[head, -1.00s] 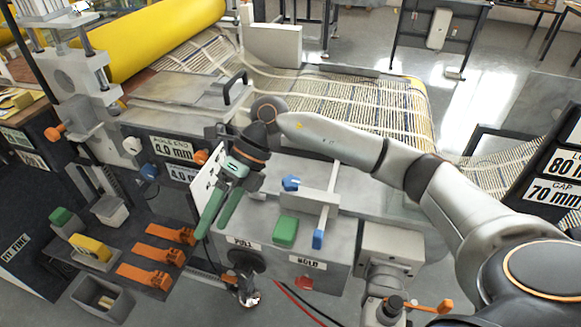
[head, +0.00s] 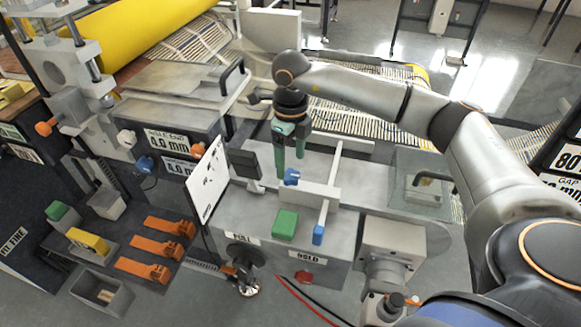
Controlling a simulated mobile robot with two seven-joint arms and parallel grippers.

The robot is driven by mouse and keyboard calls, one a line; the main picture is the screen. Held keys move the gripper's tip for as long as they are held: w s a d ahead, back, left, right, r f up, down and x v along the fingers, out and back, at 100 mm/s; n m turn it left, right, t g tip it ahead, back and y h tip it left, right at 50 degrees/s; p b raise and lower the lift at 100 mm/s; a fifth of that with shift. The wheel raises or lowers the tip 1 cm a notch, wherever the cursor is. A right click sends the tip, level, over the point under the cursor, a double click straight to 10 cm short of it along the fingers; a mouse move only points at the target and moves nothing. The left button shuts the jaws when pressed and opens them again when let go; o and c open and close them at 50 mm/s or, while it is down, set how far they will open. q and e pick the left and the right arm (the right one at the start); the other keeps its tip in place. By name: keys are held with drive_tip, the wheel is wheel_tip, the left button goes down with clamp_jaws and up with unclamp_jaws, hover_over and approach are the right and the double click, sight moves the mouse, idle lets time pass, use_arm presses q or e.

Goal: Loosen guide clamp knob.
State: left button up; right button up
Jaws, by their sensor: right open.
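A blue knob (head: 291,177) sits on the light grey guide block (head: 309,191), beside a long pale bar (head: 330,190) with a blue end piece (head: 318,235). My right gripper (head: 290,165) points down with its green fingers apart and empty. Its fingertips appear just above or behind the blue knob; the exact gap cannot be told from this view. The knob itself is visible in front of the fingers. My left gripper is not in view.
A green block (head: 285,225) lies on the machine top in front of the guide. A white panel (head: 208,180) and a dark block (head: 244,164) stand left of the gripper. Orange clamps (head: 155,248) and an open grey bin (head: 101,295) lie at lower left.

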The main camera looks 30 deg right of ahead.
sight(290, 174)
drive_tip(key=shift+f, duration=1.95)
clamp_jaws()
